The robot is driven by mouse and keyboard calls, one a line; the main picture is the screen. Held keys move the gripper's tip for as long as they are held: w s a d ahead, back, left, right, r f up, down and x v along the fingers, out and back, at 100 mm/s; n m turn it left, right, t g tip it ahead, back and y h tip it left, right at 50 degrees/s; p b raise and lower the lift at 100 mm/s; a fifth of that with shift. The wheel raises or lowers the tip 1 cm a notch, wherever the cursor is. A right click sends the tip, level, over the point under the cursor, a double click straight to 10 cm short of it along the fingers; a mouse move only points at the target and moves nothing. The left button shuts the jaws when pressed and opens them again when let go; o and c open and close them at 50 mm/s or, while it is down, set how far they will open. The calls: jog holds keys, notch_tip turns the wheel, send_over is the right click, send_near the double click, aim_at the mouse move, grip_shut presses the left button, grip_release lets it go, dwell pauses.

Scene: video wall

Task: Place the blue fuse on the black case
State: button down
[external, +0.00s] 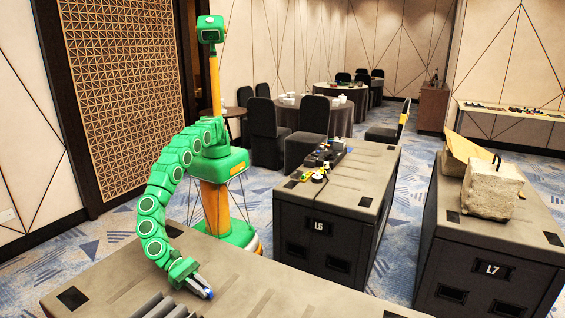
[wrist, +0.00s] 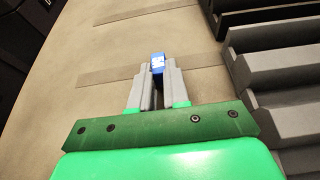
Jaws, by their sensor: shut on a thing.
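My gripper (external: 203,288) is low over the near case, with its fingers shut on the blue fuse (external: 209,294). In the wrist view the blue fuse (wrist: 158,62) sticks out between the grey fingertips of my gripper (wrist: 158,72). The fingers hide its lower part. I cannot tell whether the fuse touches the surface. The near case (external: 270,285) has a grey-brown top with dark inset plates. Two similar dark cases stand beyond it: one marked L5 (external: 318,245) and one marked L7 (external: 490,285). I cannot tell which is the black case.
Grey ridged pieces (external: 165,306) lie beside my gripper; they fill the right of the wrist view (wrist: 275,75). Small items (external: 325,155) stand on the L5 case. A stone block (external: 490,190) sits on the L7 case. The near case's top is clear to the right.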

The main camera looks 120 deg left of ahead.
jog(key=shift+r, duration=0.1)
jog(key=shift+w+r, duration=0.1)
jog(key=shift+r, duration=0.55)
notch_tip(320, 180, up, 2)
jog(key=shift+r, duration=0.15)
jog(key=shift+s+a+r, duration=0.25)
jog(key=shift+s+a, duration=0.05)
jog(key=shift+s, duration=0.05)
jog(key=s+a+r, duration=0.8)
jog(key=a, duration=0.2)
jog(key=shift+s+a+r, duration=0.15)
jog(key=shift+r, duration=0.2)
